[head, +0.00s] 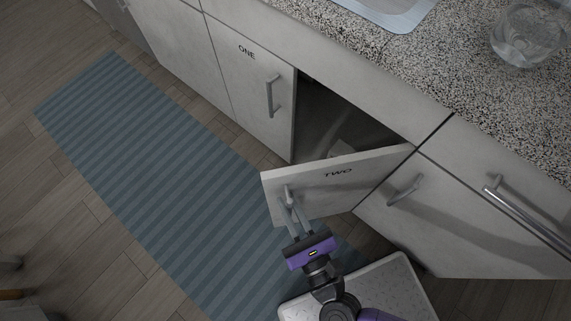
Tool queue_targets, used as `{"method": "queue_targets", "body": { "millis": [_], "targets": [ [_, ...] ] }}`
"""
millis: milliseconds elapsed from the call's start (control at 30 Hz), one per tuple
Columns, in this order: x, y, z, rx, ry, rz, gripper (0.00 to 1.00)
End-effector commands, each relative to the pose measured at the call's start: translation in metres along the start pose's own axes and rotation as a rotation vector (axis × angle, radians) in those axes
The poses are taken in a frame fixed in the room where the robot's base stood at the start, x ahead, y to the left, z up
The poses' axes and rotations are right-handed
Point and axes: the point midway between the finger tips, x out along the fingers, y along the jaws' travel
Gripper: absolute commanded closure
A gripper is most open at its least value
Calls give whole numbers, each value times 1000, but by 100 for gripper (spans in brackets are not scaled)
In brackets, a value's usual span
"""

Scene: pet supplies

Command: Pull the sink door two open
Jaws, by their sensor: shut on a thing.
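The sink door two (345,180) is marked "TWO" and stands partly open, swung out from the cabinet, hinged on its right side. Its handle (287,193) is near the free left edge. My gripper (291,207) is shut on this handle, with its fingers reaching up to it from below. Behind the door, the dark cabinet opening (330,115) shows, with a pale object inside that I cannot make out. Door one (245,85), marked "ONE", is closed, with its own handle (272,96).
A blue striped rug (150,165) lies on the wood floor left of the cabinets. A speckled counter (450,70) holds a glass bowl (526,38) and a sink (385,10). More handled cabinet fronts (425,215) stand right.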

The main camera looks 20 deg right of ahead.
Motion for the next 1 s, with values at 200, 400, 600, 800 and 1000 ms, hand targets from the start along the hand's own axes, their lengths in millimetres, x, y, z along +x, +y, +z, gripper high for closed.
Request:
{"method": "queue_targets", "body": {
  "millis": [200, 400, 600, 800, 1000],
  "targets": [
    [-56, -1, -1, -6, 2, 198, 100],
    [-93, -8, 0, -4, 1, 334, 100],
    [-116, -15, 0, -2, -1, 420, 100],
    [-127, -19, 0, -1, -1, 461, 100],
    [-129, -20, 0, -1, -2, 471, 100]
  ]
}}
